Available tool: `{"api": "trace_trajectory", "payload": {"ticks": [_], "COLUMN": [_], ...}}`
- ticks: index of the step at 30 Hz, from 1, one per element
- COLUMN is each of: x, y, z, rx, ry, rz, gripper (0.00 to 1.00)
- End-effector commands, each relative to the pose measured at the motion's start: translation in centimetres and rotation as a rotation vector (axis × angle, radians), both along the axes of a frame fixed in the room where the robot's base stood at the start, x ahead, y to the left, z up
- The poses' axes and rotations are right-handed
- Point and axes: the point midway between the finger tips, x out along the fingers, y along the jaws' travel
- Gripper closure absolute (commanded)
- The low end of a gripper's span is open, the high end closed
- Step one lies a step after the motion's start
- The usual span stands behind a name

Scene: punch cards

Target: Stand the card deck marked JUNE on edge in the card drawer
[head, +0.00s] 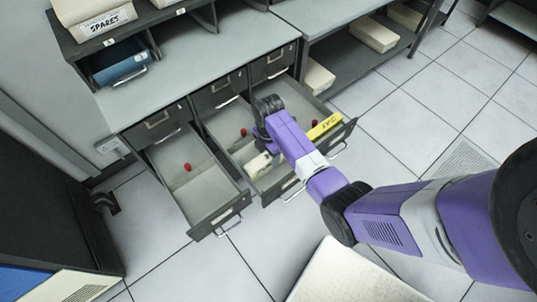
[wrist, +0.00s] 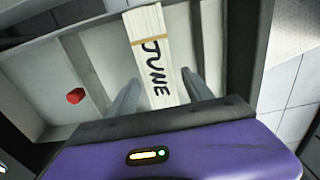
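The JUNE deck (wrist: 155,55) is a pale, narrow block with a band around it and JUNE written along its upward side. In the head view the pale deck (head: 258,165) is in the middle open drawer (head: 225,124), near its front end. It looks stood on edge; its bottom is hidden. My gripper (wrist: 160,82) points down at it, one finger on each side. Narrow gaps show between fingers and deck, so the gripper looks open around it. In the head view my wrist (head: 270,115) hides the fingers.
Open drawers lie on both sides: the left one (head: 210,195) holds a red object (head: 187,166), the right one a yellow marked deck (head: 323,127). A red object (wrist: 75,96) also lies in the deck's drawer. The cabinet top (head: 195,60) is largely clear.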

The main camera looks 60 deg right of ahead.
Motion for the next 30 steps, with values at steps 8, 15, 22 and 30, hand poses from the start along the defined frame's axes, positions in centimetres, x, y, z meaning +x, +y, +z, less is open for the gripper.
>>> {"api": "trace_trajectory", "payload": {"ticks": [8,15,22,30], "x": [-0.1,0.0,0.0,-0.1], "y": [0.1,0.0,0.0,0.0], "z": [-0.2,2.0,5.7,7.7], "rx": [0.002,0.0,-0.001,0.0], "ry": [0.003,0.0,-0.002,0.001], "rz": [0.0,0.0,0.0,0.0], "gripper": [0.37,0.37,0.37,0.37]}}
